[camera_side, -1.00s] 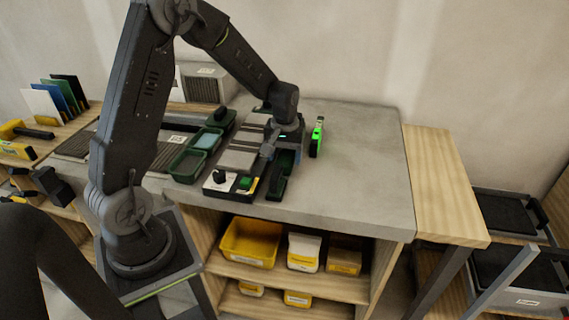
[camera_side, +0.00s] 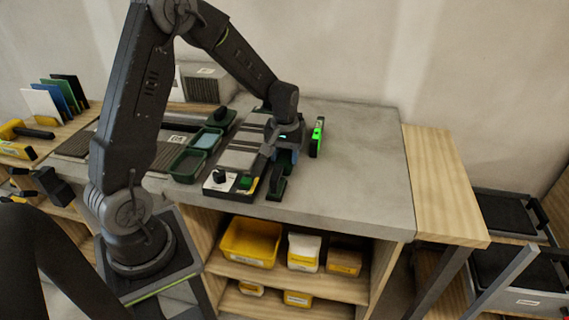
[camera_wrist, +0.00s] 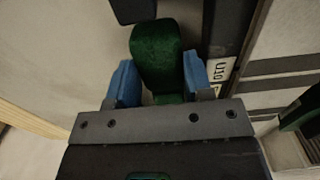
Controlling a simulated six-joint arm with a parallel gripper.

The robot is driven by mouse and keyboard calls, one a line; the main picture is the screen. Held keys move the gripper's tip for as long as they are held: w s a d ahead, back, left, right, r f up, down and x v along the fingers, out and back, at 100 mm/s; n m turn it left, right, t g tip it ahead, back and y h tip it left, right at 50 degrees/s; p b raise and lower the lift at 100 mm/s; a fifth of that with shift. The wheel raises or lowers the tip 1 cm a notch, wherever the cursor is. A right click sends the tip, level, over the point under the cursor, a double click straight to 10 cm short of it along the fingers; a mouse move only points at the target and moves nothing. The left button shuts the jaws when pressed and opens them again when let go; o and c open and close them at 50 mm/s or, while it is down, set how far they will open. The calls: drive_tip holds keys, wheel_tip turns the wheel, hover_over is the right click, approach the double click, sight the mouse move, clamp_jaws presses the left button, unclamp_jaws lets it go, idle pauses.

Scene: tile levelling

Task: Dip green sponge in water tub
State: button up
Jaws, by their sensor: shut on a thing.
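The green sponge (camera_wrist: 160,55) lies between the two blue fingers of my gripper (camera_wrist: 158,88) in the wrist view, and the fingers are shut on it. In the side view my gripper (camera_side: 284,152) is low over the bench, at the right side of the tile panel; the sponge is hard to make out there. The water tub (camera_side: 207,139), a dark green tub with pale blue inside, stands left of the tile panel, apart from my gripper. A second green tub (camera_side: 187,164) sits in front of it.
The grey tile panel (camera_side: 240,150) lies between my gripper and the tubs. A green-lit device (camera_side: 317,137) stands just right of my gripper. A dark tray (camera_side: 277,188) is in front. The right part of the grey bench (camera_side: 365,165) is clear.

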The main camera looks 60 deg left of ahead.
sight(285, 157)
drive_tip(key=shift+r, duration=0.15)
drive_tip(key=shift+r, duration=3.9)
drive_tip(key=s+a, duration=0.1)
drive_tip(key=a, duration=0.2)
drive_tip(key=s+a+r, duration=0.1)
drive_tip(key=s+a, duration=0.1)
drive_tip(key=a, duration=0.1)
drive_tip(key=s+a, duration=0.1)
drive_tip(key=a, duration=0.2)
drive_tip(key=shift+s+a+r, duration=0.2)
drive_tip(key=shift+s+a, duration=0.15)
drive_tip(key=s+a+r, duration=0.2)
drive_tip(key=s+a, duration=0.8)
drive_tip(key=shift+f, duration=4.55)
